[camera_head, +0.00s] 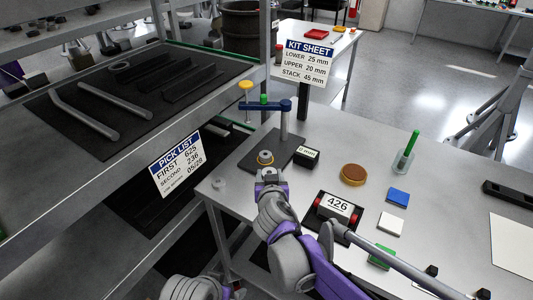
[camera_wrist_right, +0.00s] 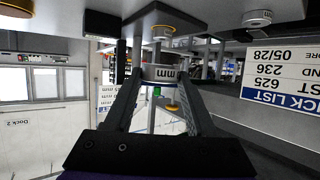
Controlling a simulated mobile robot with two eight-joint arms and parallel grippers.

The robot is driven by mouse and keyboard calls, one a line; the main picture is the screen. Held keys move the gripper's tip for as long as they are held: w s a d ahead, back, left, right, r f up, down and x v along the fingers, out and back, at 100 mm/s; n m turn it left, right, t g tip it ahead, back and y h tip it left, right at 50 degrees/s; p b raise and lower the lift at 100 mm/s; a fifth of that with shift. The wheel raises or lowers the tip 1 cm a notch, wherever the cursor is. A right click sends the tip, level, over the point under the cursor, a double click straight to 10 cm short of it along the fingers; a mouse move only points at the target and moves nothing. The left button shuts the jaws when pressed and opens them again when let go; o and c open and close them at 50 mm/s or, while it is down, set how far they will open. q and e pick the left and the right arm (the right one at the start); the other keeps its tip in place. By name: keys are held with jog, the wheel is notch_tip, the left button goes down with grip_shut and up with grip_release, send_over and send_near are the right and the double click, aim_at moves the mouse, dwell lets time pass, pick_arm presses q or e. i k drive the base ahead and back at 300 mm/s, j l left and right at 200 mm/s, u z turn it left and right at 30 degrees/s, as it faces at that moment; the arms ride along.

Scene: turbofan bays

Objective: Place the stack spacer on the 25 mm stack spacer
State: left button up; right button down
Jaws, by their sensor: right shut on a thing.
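My right gripper (camera_head: 269,180) is shut on a grey stack spacer (camera_head: 268,173), held just in front of the gauge stand's dark base (camera_head: 283,143). In the right wrist view, the spacer (camera_wrist_right: 163,73) sits between the two fingertips (camera_wrist_right: 160,84), and part of its label reads "mm". A short round spacer with a yellow ring (camera_head: 265,157) sits on the dark base, just beyond the held one; it looks like the 25 mm stack spacer, but its size is unreadable. It also shows in the wrist view (camera_wrist_right: 163,31), apart from the held spacer. My left gripper is not seen.
A post with a blue arm (camera_head: 266,105) rises from the base. A small black block (camera_head: 306,156) stands to its right. A kit sheet (camera_head: 308,62) reads lower 25 mm, upper 20 mm, stack 45 mm. A grey round piece (camera_head: 218,183) lies near the table's left edge.

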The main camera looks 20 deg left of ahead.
aim_at(265, 154)
jog(key=i+j+z, duration=0.2)
jog(key=j, duration=0.2)
jog(key=j+z, duration=0.2)
jog(key=j, duration=0.25)
jog(key=i+j+z, duration=0.2)
jog(key=j, duration=0.25)
jog(key=k, duration=0.1)
